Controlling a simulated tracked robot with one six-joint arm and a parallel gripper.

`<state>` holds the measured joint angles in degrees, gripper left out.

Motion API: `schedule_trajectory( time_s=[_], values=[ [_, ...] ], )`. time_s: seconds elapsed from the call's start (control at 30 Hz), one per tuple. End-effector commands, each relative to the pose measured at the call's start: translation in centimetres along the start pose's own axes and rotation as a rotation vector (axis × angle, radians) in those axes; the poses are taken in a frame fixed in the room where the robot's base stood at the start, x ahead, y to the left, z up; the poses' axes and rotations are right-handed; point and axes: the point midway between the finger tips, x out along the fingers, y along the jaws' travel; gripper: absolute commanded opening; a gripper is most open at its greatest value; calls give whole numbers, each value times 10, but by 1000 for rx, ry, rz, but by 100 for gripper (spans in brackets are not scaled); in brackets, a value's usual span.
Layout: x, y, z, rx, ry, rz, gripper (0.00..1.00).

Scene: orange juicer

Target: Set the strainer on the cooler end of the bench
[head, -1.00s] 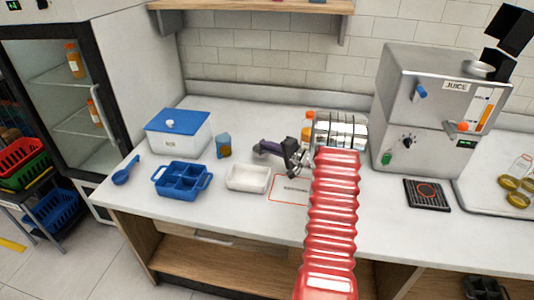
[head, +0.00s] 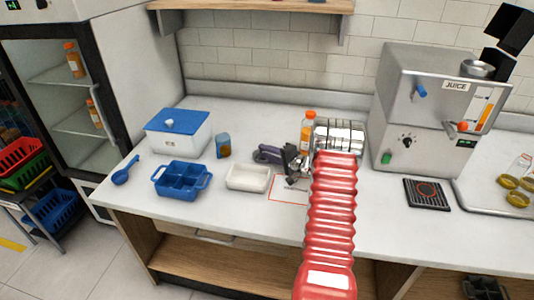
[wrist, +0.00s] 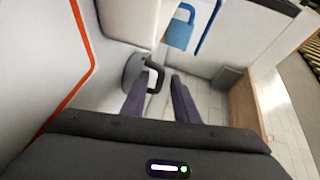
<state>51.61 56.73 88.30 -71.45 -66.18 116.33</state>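My gripper (wrist: 160,88) has two purple fingers, also seen low over the bench (head: 275,153) in the head view. The fingers stand apart with a gap between them. A grey rounded piece (wrist: 133,70) with a dark loop handle (wrist: 159,74) is at the fingertips in the wrist view; it may be the strainer, but I cannot tell for sure. The loop is partly between the tips, with a small gap to the right finger. The white bench (head: 240,108) runs left to a glass-door cooler (head: 85,88). My arm hides part of the bench.
A white tray (head: 248,187), blue compartment tray (head: 182,190), blue scoop (head: 120,178), blue-lidded box (head: 180,143) and small jar (head: 223,153) stand left of my gripper. An orange bottle (head: 307,130) is behind it. The juicer (head: 430,100) stands right. Bench behind the jar is clear.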

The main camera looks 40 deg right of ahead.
Motion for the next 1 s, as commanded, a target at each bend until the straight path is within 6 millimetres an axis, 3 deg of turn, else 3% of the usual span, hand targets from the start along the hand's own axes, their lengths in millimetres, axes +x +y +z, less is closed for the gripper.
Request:
schedule_trajectory(
  time_s=[0.2, 0.37, 1.0],
  values=[
    [0, -2, 0, 0, 0, 0, 27],
    [-13, -1, -1, 1, 1, 0, 27],
    [-111, -1, -1, 1, 0, -2, 27]
  ],
)
